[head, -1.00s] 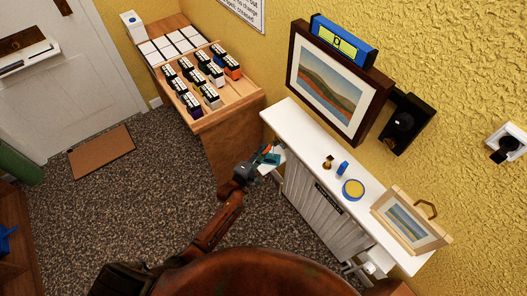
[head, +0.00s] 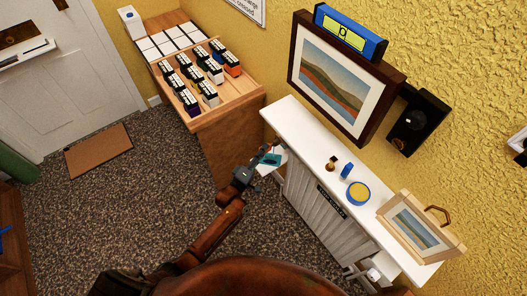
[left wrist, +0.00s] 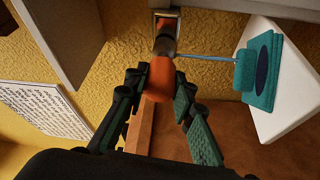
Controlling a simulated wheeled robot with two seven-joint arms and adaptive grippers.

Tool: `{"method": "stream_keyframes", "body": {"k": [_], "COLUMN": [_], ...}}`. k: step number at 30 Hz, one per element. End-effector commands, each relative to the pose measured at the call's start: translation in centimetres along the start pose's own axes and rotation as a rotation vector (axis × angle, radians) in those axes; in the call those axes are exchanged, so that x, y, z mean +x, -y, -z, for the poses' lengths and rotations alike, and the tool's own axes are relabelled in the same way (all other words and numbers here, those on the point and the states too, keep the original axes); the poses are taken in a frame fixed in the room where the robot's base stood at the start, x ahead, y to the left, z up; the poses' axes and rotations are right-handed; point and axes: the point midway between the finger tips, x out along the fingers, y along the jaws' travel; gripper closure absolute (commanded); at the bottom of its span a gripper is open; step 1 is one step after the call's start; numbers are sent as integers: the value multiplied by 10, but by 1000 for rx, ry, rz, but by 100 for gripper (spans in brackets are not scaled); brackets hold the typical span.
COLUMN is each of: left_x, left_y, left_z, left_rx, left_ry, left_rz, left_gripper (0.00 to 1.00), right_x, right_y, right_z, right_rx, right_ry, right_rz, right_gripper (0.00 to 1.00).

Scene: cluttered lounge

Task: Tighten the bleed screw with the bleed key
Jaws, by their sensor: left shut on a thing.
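My right gripper is not in view.
A wooden table of boxes (head: 205,90) stands behind.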

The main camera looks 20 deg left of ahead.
Motion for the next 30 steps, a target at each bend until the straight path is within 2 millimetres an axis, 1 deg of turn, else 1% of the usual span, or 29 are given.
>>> {"method": "stream_keyframes", "body": {"k": [13, 30], "left_x": [0, 0], "left_y": [1, 4], "left_z": [0, 0], "left_rx": [24, 226], "left_ry": [0, -1], "left_rz": [-9, -92], "left_gripper": [100, 100], "right_x": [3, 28], "right_y": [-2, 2], "right_z": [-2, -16], "right_rx": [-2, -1], "right_ry": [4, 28], "right_rz": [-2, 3], "right_gripper": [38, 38]}}
